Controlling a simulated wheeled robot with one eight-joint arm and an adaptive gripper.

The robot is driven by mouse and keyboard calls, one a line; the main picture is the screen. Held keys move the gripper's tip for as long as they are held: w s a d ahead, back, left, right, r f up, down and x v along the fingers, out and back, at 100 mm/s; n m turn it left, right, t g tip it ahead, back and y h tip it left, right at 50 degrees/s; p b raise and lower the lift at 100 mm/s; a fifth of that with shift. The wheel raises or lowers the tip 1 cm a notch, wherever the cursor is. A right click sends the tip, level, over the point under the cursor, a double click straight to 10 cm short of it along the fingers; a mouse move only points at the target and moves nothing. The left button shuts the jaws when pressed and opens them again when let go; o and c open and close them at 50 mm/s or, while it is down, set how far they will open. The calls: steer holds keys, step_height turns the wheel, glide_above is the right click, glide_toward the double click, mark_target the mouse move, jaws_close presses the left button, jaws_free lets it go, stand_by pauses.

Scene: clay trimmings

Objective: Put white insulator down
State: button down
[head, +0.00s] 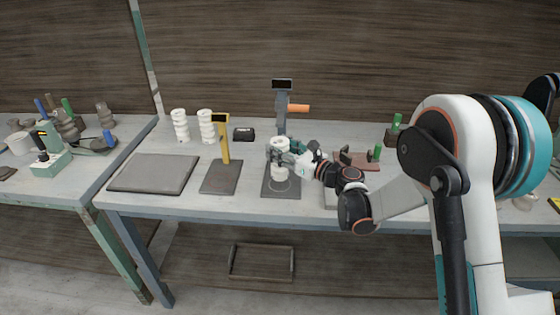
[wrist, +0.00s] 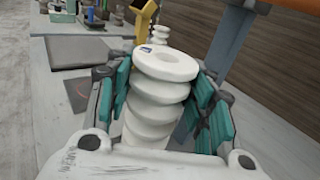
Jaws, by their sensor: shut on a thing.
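My gripper (head: 281,157) is shut around the middle of a white ribbed insulator (head: 279,173). In the wrist view the insulator (wrist: 154,92) stands between the teal finger pads, its ringed top with a central hole facing the camera. It looks roughly upright. It is over the dark base plate (head: 270,190) of the grey stand, close to the pale circle marked there. I cannot tell whether its foot touches the plate. Two other white insulators, one at the left (head: 180,126) and one beside it (head: 206,127), stand at the back of the table.
The grey stand (head: 282,100) with an orange handle (head: 299,108) rises just behind my gripper. A yellow post (head: 224,145) on a dark plate (head: 221,178) is to the left, with a flat grey slab (head: 153,173) beyond. A black box (head: 244,134) lies behind. Green-topped tools (head: 376,153) stand at right.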

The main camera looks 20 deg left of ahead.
steer(key=shift+a+f+b, duration=0.1)
steer(key=shift+f+b, duration=0.8)
steer(key=shift+f, duration=0.8)
steer(key=shift+f, duration=0.15)
steer(key=c, duration=0.8)
jaws_free()
steer(key=shift+o, duration=0.2)
steer(key=shift+r, duration=0.2)
steer(key=p+v, duration=0.2)
steer(key=v, duration=1)
steer(key=shift+p, duration=0.35)
